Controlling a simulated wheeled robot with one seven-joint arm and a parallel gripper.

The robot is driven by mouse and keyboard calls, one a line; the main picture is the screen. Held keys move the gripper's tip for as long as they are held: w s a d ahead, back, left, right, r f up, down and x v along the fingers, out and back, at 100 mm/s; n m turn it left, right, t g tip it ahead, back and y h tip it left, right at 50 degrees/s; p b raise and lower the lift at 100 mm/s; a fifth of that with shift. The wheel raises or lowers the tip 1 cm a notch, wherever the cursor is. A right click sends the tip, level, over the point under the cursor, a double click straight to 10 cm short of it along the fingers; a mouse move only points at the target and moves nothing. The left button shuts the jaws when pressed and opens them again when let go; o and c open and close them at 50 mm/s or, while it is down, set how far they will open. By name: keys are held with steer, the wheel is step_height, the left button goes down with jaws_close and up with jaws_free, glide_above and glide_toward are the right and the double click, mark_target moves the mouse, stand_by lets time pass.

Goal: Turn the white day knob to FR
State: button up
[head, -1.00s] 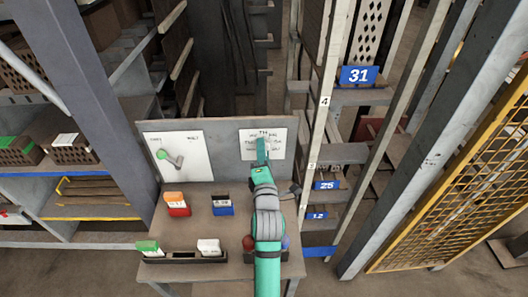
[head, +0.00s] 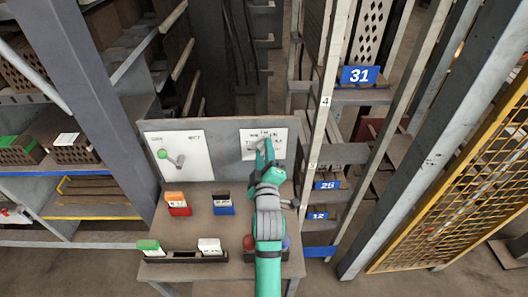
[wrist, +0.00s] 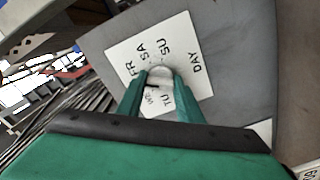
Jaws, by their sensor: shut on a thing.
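The white day knob (wrist: 160,73) is between my two fingertips in the wrist view. My gripper (wrist: 160,80) is shut on it, one green finger on each side. The white day plate (wrist: 178,38) around it shows FR, SA, SU, TU, WE and DAY. FR is left of the knob, and SA and SU are above it in that tilted view. A short dark mark shows beside the knob at lower left; whether it is the pointer, I cannot tell. In the head view my gripper (head: 264,150) reaches up to the day plate (head: 282,136) and hides the knob.
The desk (head: 195,228) holds orange-red and blue card holders and a dark tray. Shelving posts stand close on the right.

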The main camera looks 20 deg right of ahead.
steer(key=shift+f+m, duration=0.1)
steer(key=shift+m, duration=0.4)
steer(key=shift+w, duration=0.1)
steer(key=shift+d, duration=0.25)
steer(key=shift+a, duration=0.1)
steer(key=o, duration=1.1)
